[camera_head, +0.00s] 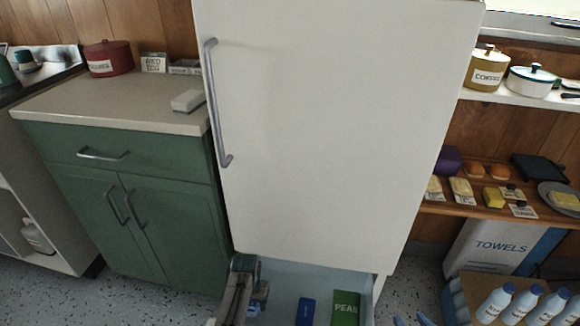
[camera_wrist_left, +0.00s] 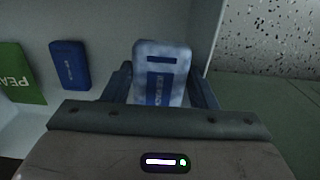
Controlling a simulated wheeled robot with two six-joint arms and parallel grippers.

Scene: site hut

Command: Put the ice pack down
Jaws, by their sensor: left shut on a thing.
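The ice pack (camera_wrist_left: 162,72), pale mottled blue with dark blue markings, stands between the fingers of my left gripper (camera_wrist_left: 160,88) in the left wrist view. The gripper is shut on it. In the head view my left gripper (camera_head: 256,303) reaches down at the left end of the open freezer drawer (camera_head: 284,273), and only a small blue bit of the pack shows. I cannot tell whether the pack touches the drawer floor. Two blue fingertips of my right gripper (camera_head: 411,320) show apart at the bottom edge, with nothing seen between them.
A dark blue pack (camera_head: 306,311) and a green peas bag (camera_head: 346,308) lie in the drawer, right of the ice pack. The tall white fridge door (camera_head: 325,130) above is shut. A green cabinet (camera_head: 130,200) stands left. White bottles (camera_head: 497,303) stand at the lower right.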

